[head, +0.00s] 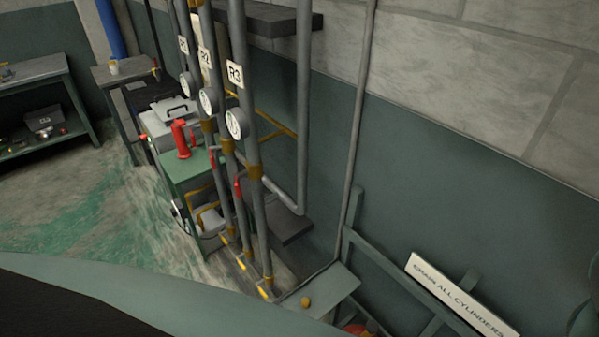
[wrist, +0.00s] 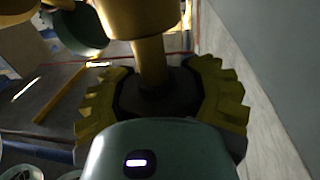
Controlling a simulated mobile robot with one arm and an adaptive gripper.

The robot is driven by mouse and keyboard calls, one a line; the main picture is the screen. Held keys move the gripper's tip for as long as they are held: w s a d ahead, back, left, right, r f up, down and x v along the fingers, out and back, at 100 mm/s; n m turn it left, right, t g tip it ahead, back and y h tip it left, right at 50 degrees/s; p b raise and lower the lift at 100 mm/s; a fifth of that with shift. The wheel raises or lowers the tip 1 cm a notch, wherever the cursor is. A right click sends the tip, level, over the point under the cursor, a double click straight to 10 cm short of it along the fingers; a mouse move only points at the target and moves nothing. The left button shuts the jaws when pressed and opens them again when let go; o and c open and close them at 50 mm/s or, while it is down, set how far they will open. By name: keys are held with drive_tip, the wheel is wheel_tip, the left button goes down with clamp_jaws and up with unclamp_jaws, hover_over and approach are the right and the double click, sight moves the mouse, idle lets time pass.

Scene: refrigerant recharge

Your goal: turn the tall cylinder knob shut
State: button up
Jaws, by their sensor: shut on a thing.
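In the wrist view, my gripper (wrist: 160,98) has its yellow ridged fingers on either side of a dark knob (wrist: 155,92) and is shut on it. The knob sits at the end of a brass stem (wrist: 150,60), which joins a wider brass valve body (wrist: 140,18) at the top. The fingers and the gripper's rounded housing cover the knob's edges, so its turn angle cannot be told. The tall cylinder's body cannot be clearly made out. My gripper and the held knob do not show in the head view.
Grey pipes with gauges, one labelled R3 (head: 235,74), stand mid-picture in the head view. A green frame with a sign (head: 460,298) runs along the wall at lower right. Floor (head: 90,205) is clear at left.

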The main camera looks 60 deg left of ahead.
drive_tip(key=m+g+b, duration=0.1)
drive_tip(key=b, duration=0.1)
drive_tip(key=m+g+b, duration=0.1)
drive_tip(key=g+b, duration=0.1)
drive_tip(key=m+g+b, duration=0.1)
drive_tip(key=g+b, duration=0.1)
drive_tip(key=shift+s+f+y+b, duration=0.2)
drive_tip(key=shift+f+y+b, duration=0.15)
drive_tip(key=shift+f+y, duration=0.05)
drive_tip(key=m+g+b, duration=0.1)
drive_tip(key=b, duration=0.1)
drive_tip(key=m+g+y+b, duration=0.1)
drive_tip(key=b, duration=0.2)
drive_tip(key=shift+s+a+g, duration=0.1)
drive_tip(key=shift+a+g, duration=0.1)
drive_tip(key=shift+g, duration=0.1)
drive_tip(key=b, duration=0.1)
drive_tip(key=m+g+y+b, duration=0.1)
drive_tip(key=b, duration=0.1)
drive_tip(key=shift+s+a+r+g, duration=0.1)
drive_tip(key=shift+r+g, duration=0.05)
drive_tip(key=shift+g, duration=0.15)
drive_tip(key=shift+r+m+g+y+b, duration=0.15)
drive_tip(key=shift+m+g+y+b, duration=0.4)
drive_tip(key=shift+b, duration=0.5)
drive_tip(key=shift+s+r, duration=0.1)
drive_tip(key=o, duration=1.3)
drive_tip(key=shift+o, duration=0.2)
